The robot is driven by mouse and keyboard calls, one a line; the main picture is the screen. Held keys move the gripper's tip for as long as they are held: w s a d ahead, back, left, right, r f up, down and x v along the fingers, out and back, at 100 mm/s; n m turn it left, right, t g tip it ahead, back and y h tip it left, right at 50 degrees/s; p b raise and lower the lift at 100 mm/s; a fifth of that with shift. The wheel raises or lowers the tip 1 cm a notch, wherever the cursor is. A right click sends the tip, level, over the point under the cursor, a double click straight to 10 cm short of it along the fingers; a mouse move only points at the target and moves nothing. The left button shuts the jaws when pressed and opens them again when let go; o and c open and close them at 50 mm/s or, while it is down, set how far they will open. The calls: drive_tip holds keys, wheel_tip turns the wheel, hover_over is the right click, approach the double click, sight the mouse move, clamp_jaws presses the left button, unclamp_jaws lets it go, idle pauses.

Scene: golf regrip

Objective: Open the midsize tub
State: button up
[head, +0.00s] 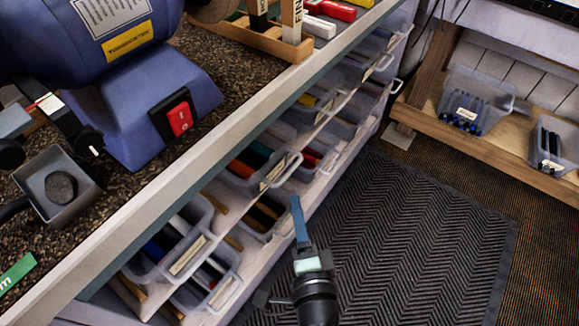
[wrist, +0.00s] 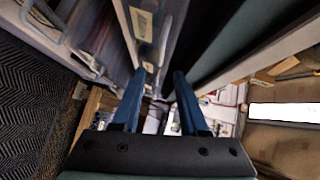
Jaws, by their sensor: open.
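Several clear grey tubs with front handles and pale labels sit in the shelves under the bench. An upper tub with orange and teal grips (head: 246,174) and a lower tub (head: 262,222) are near the middle of the head view. Two more tubs, one upper (head: 172,250) and one lower (head: 208,292), are at the lower left. The labels are too small to read, so I cannot tell which is the midsize tub. My gripper (head: 297,203) is open and empty, just right of the middle tubs' fronts. In the wrist view its blue fingers (wrist: 160,76) are apart with nothing between them.
The bench edge (head: 190,165) overhangs the tubs. A blue grinder (head: 140,105) stands on the bench. A dark mat (head: 410,235) covers the clear floor at right. A low wooden shelf (head: 490,155) there holds more tubs.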

sight(290, 171)
drive_tip(key=w, duration=0.3)
drive_tip(key=w+a+f, duration=0.1)
drive_tip(key=w, duration=0.7)
drive_tip(key=shift+a+f, duration=0.2)
drive_tip(key=shift+a, duration=0.15)
drive_tip(key=shift+c, duration=0.2)
clamp_jaws()
idle(0.7)
